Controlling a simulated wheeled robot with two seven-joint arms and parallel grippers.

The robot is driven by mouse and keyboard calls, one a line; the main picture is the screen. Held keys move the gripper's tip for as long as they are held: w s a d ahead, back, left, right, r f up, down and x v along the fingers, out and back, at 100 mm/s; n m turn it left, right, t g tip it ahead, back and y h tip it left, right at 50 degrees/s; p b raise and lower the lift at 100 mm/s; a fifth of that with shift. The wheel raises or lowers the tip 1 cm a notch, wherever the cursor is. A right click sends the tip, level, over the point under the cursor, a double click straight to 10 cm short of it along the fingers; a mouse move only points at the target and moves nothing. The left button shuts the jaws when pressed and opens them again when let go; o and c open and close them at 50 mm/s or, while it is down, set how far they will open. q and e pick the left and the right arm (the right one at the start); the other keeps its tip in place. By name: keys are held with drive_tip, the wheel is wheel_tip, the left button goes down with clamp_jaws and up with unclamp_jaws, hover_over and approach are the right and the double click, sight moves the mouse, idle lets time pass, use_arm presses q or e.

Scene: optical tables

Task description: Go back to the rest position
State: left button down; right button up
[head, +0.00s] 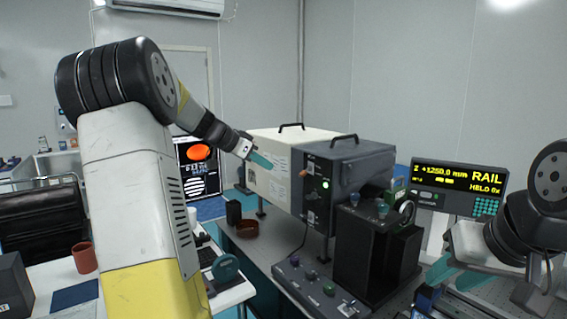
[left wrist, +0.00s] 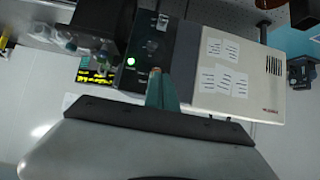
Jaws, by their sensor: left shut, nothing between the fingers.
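My left gripper (head: 262,160) is raised in front of the cream and dark grey instrument box (head: 345,178), its teal fingers together and empty. In the left wrist view the shut fingers (left wrist: 162,88) point at the box, beside its green light. I cannot tell whether they touch it. My right gripper (head: 441,275) is low at the right; its two teal fingers show apart with nothing seen between them. The right arm's wrist is partly cut off by the picture edge.
A black block with knobs (head: 375,255) and a button panel (head: 318,290) stand in front of the box. A rail display (head: 458,186) is behind my right arm. A brown dish (head: 247,229) sits on the table. A red-brown mug (head: 84,258) stands at the left. Air above the box is clear.

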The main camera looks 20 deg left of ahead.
use_arm(q)
drive_tip(key=s+d+n+g+y, duration=0.2)
drive_tip(key=s+d+n+g, duration=0.1)
drive_tip(key=s+d, duration=1.15)
drive_tip(key=s+f+n+y, duration=0.1)
drive_tip(key=s+f+n, duration=0.1)
drive_tip(key=s, duration=0.7)
drive_tip(key=s+f+n+y, duration=0.1)
drive_tip(key=s+f, duration=0.3)
drive_tip(key=s, duration=0.5)
drive_tip(key=shift+s+n+t, duration=0.2)
drive_tip(key=shift+n+t, duration=0.1)
drive_tip(key=shift+n, duration=0.2)
